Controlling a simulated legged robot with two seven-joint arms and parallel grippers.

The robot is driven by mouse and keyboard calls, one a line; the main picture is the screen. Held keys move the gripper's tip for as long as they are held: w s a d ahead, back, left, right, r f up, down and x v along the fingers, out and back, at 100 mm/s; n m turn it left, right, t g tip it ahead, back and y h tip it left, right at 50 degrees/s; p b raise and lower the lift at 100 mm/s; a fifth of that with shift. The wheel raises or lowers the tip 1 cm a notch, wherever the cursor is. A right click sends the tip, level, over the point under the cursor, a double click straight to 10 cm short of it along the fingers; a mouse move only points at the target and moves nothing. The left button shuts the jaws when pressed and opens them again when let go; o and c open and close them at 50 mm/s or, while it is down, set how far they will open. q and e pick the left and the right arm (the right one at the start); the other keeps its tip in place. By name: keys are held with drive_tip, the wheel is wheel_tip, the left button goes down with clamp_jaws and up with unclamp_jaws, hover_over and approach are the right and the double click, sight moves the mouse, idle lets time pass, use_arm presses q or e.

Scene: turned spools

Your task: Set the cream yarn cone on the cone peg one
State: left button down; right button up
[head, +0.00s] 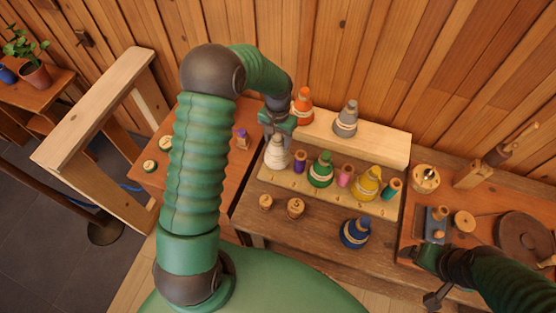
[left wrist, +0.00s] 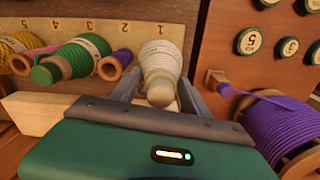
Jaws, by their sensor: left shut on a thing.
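The cream yarn cone (head: 277,155) stands about upright at the left end of the pale peg board (head: 328,198). In the left wrist view the cone (left wrist: 161,58) sits between the fingers, close to the board's label 1 (left wrist: 163,28). My left gripper (head: 276,128) is shut on the cone's top from above. Cone peg one is hidden by the cone, so I cannot tell whether the cone is seated on it. My right gripper (head: 428,256) is low at the right, by a small grey block; its fingers are not clear.
A purple spool (head: 300,161), green cone (head: 320,170), pink spool (head: 345,175) and yellow cone (head: 368,184) share the board. Orange (head: 303,105) and grey (head: 346,120) cones stand on the shelf behind. A large purple spool (left wrist: 280,130) is near my left wrist.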

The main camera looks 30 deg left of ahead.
use_arm(q)
drive_tip(key=shift+s+d+r, duration=0.1)
drive_tip(key=shift+d, duration=0.3)
drive_tip(key=shift+a+f+b, duration=0.2)
drive_tip(key=shift+f+b, duration=0.05)
drive_tip(key=shift+f, duration=0.3)
drive_tip(key=shift+a+f+b, duration=0.15)
drive_tip(key=shift+f+b, duration=0.05)
drive_tip(key=shift+f, duration=0.35)
drive_tip(key=shift+d, duration=0.1)
drive_tip(key=shift+p, duration=0.4)
drive_tip(key=shift+f+b, duration=0.35)
drive_tip(key=shift+f, duration=0.1)
idle(0.5)
drive_tip(key=c, duration=0.8)
unclamp_jaws()
